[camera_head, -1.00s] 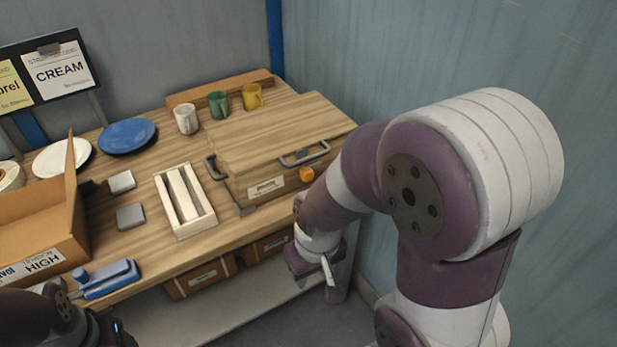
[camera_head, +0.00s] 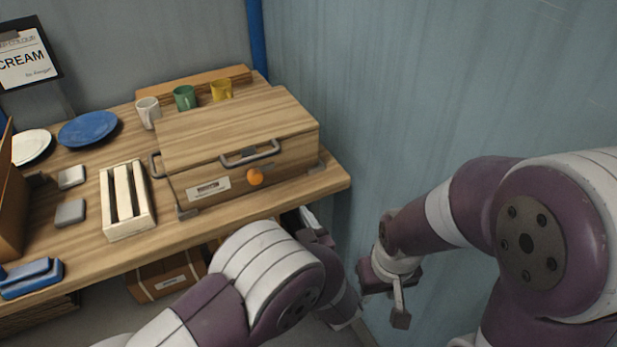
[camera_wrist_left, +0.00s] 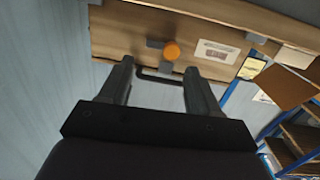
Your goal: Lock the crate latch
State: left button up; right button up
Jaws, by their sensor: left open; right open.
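My left gripper (camera_head: 309,219) is low in front of the table's edge, right of the knob. My right gripper (camera_head: 398,302) hangs open and empty near the right wall, away from the crate.
A slatted wooden tray (camera_head: 127,203) stands left of the crate. White, green (camera_head: 185,97) and yellow mugs stand behind it. A blue plate (camera_head: 88,128) lies at the back left. The blue-grey wall (camera_head: 430,90) closes off the right side.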

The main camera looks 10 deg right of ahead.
pick_arm(q)
jog(key=a+r, duration=0.2)
jog(key=a, duration=0.1)
jog(key=b, duration=0.2)
send_near(256, 179)
jog(key=w+f, duration=0.1)
jog(key=w, duration=0.3)
jog(key=shift+t+y, duration=0.3)
jog(key=shift+y, duration=0.1)
jog(key=x, duration=0.2)
jog(key=a+b+x, duration=0.1)
jog(key=x, duration=0.1)
jog(key=shift+w, duration=0.1)
jog(key=shift+w+r, duration=0.1)
jog(key=shift+w, duration=0.35)
pick_arm(e)
jog(key=f, duration=0.1)
jog(key=a+f, duration=0.1)
jog(key=shift+a+f, duration=0.15)
jog(key=shift+f, duration=0.2)
jog(key=shift+s, duration=0.1)
